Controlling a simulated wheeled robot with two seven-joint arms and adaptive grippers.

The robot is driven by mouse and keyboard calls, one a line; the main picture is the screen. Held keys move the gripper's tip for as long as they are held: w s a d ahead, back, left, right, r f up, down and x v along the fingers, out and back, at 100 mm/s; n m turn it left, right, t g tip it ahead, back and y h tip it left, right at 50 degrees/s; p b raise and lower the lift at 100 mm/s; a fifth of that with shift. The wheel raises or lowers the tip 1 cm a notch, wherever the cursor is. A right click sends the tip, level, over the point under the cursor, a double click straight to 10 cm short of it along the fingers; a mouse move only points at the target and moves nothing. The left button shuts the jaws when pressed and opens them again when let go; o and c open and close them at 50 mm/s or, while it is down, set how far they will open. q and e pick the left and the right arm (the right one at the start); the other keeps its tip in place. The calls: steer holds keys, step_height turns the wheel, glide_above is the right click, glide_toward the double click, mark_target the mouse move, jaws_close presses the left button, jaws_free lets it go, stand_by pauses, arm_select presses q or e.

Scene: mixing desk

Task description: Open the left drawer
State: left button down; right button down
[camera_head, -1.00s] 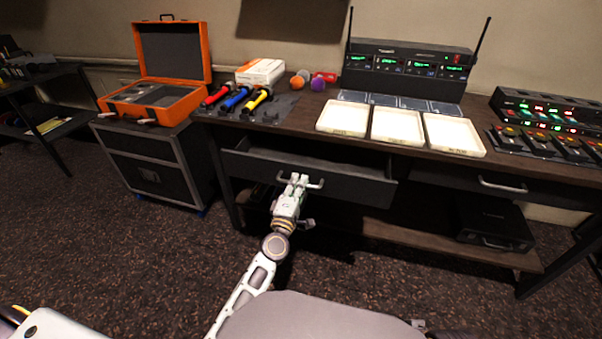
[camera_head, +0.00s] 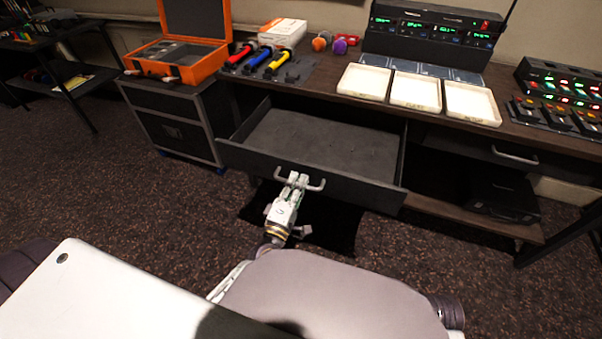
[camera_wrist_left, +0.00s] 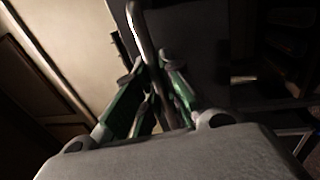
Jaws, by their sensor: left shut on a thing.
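The left drawer (camera_head: 320,150) of the desk is pulled well out, and its dark, empty inside shows in the head view. Its curved metal handle (camera_head: 315,187) is on the front panel. My left gripper (camera_head: 298,181) is shut on this handle near its middle. In the left wrist view the handle (camera_wrist_left: 143,35) runs down between the green-sided fingers of my left gripper (camera_wrist_left: 160,88). The fingertips cover part of the handle. My right gripper is not in view.
The right drawer (camera_head: 490,150) is closed. Three white trays (camera_head: 415,107) stand on the desk above the open drawer. A dark cabinet (camera_head: 172,115) bearing an orange case (camera_head: 185,72) stands close to the drawer's left. The floor (camera_head: 90,190) at the left is clear.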

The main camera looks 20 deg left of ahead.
arm_select(q)
steer(key=shift+s, duration=0.7)
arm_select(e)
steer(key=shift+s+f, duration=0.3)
arm_select(q)
steer(key=c, duration=1.5)
jaws_free()
steer(key=shift+c, duration=0.2)
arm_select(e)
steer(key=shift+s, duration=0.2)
arm_select(q)
steer(key=shift+s, duration=0.1)
